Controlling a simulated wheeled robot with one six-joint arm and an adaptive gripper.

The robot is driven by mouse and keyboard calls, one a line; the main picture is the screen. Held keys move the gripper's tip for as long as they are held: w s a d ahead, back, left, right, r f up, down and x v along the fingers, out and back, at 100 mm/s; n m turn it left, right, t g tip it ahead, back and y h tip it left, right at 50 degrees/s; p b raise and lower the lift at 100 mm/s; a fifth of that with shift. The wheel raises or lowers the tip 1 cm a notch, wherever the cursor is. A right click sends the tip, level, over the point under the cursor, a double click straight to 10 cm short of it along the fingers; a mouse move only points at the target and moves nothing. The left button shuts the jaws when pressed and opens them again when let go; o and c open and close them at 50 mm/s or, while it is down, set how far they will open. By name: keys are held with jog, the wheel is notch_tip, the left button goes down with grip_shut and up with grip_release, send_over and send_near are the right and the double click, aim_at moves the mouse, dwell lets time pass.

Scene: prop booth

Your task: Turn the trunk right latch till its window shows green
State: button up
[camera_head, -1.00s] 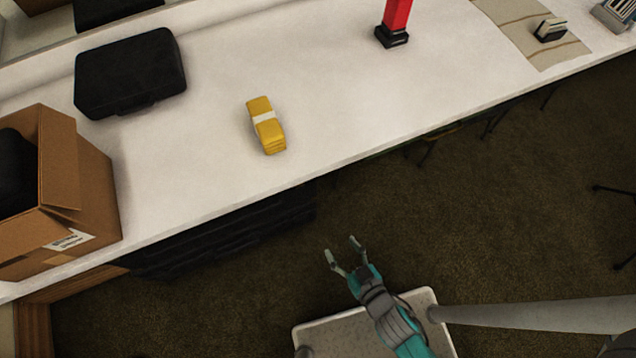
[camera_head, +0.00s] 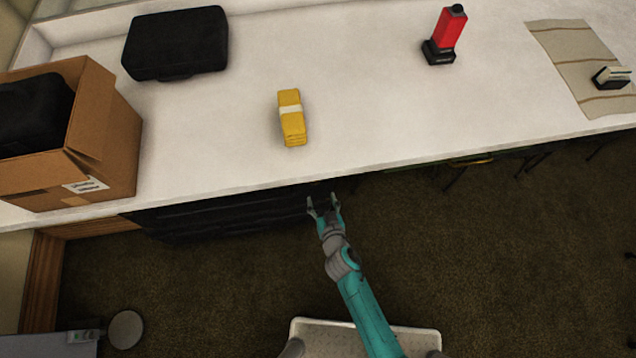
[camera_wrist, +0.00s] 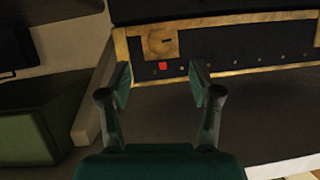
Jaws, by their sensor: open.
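In the wrist view a dark trunk (camera_wrist: 225,48) with brass-coloured edging fills the upper right. A square brass latch plate (camera_wrist: 160,43) with a dark slot sits near its left end. Just below the slot a small window (camera_wrist: 162,66) shows red. My gripper (camera_wrist: 160,78) is open and empty, its two fingers framing the window from below, apparently short of the trunk. In the head view my gripper (camera_head: 323,204) is at the counter's front edge, low beside it.
The white counter (camera_head: 220,125) carries a yellow bundle (camera_head: 291,118), a black case (camera_head: 176,43), a cardboard box (camera_head: 112,150) and a red-and-black object (camera_head: 446,34). In the wrist view a green box (camera_wrist: 40,125) stands left. The carpet is clear at right.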

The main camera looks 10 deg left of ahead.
aim_at(316, 183)
jog(key=x, duration=0.8)
jog(key=shift+w+a, duration=0.1)
jog(key=c, duration=1.1)
